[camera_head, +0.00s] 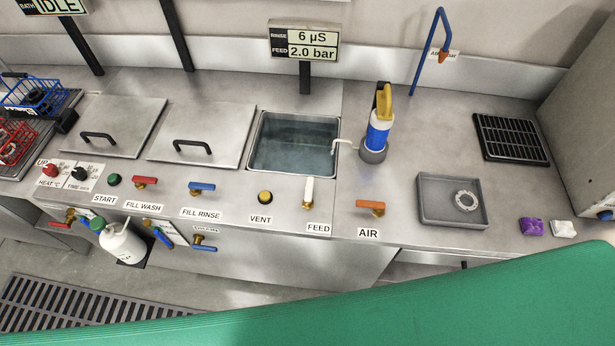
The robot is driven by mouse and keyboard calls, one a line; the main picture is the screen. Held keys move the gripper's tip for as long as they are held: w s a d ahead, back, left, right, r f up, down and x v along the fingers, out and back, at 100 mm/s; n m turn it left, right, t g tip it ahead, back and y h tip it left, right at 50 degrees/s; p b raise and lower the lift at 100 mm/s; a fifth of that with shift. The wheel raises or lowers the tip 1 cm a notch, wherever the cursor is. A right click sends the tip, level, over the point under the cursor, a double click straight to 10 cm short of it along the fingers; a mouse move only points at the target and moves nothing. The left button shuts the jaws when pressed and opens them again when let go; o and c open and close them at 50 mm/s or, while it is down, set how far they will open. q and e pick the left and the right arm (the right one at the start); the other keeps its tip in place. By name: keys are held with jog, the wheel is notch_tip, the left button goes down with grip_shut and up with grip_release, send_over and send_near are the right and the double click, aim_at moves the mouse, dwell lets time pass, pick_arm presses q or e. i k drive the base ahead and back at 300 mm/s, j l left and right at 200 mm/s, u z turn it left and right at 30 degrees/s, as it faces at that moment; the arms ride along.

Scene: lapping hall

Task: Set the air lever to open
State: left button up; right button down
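The air lever (371,205) has an orange handle on a small brass body. It stands on the steel counter just above the label AIR (368,233), right of centre. Its handle lies roughly left to right in the picture. Neither of my grippers is in the camera_head view, so nothing of mine touches the lever. A blue hose line (428,50) with an orange-tipped nozzle rises at the back wall beside a small, partly hidden label.
The white FEED lever (308,193) stands left of the air lever, and a grey tray (430,211) with a metal ring lies right. A large green surface (400,300) fills the lower right foreground.

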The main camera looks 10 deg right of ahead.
aim_at(379, 206)
jog(key=z, duration=0.95)
